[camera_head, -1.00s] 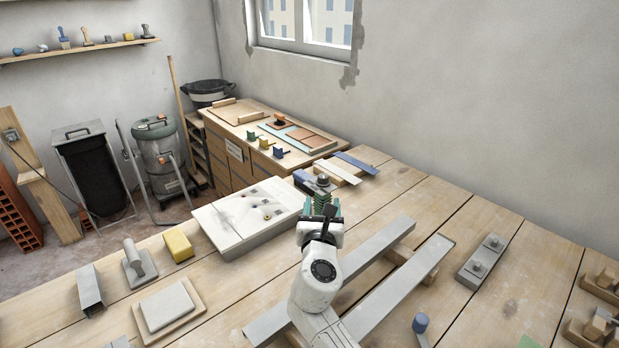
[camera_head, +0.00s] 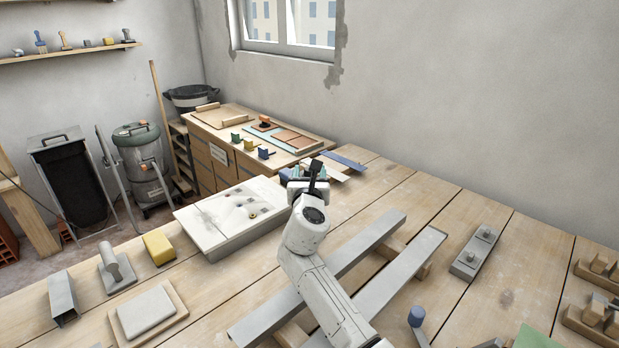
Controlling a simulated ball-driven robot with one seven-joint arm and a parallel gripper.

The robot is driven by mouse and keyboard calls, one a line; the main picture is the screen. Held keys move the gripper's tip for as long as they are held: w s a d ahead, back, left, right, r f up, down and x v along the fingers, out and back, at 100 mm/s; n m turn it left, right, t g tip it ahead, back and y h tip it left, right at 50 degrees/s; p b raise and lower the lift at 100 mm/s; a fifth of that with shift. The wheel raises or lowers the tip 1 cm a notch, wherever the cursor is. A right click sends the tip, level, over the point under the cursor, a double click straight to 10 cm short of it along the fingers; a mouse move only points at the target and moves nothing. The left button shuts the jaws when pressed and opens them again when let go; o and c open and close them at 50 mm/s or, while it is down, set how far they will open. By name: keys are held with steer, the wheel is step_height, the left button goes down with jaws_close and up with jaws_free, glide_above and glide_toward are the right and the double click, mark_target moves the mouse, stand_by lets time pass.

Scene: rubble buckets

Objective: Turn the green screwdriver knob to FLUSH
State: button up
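A small green knob (camera_head: 236,138) stands at the left end of a row of three on the front edge of the cabinet top, beside a yellow and a blue one. I cannot read any marking or tell which way it is turned. My gripper (camera_head: 305,176) is over the bench to the right of the knobs, seen from behind, apart from the green knob.
A yellow knob (camera_head: 249,144) and a blue knob (camera_head: 265,153) stand near the green one. A pale panel (camera_head: 215,228) lies on the bench left of my arm. Grey bars (camera_head: 392,280) lie to its right. A yellow sponge (camera_head: 158,245) is at left.

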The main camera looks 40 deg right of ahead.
steer(key=c, duration=0.9)
steer(key=shift+m+g+h, duration=0.3)
steer(key=shift+h, duration=0.1)
steer(key=m+g+h, duration=0.1)
steer(key=m+g+h+b, duration=0.1)
steer(key=shift+w+a+g, duration=0.2)
steer(key=shift+g, duration=0.1)
steer(key=m+g, duration=0.1)
steer(key=m+g+h+b, duration=0.1)
steer(key=g, duration=0.1)
steer(key=m+g+h+b, duration=0.1)
steer(key=g, duration=0.1)
steer(key=shift+w+f+m, duration=0.1)
steer(key=shift+w+m, duration=0.15)
steer(key=shift+m, duration=0.05)
steer(key=m+g+h+b, duration=0.1)
steer(key=m+g+b, duration=0.1)
steer(key=g, duration=0.1)
steer(key=m+g+b, duration=0.1)
steer(key=g+b, duration=0.1)
steer(key=shift+w+b, duration=0.1)
steer(key=shift+b, duration=0.2)
steer(key=shift+m+g+b, duration=0.3)
steer(key=shift+m+g, duration=0.1)
steer(key=shift+g, duration=0.1)
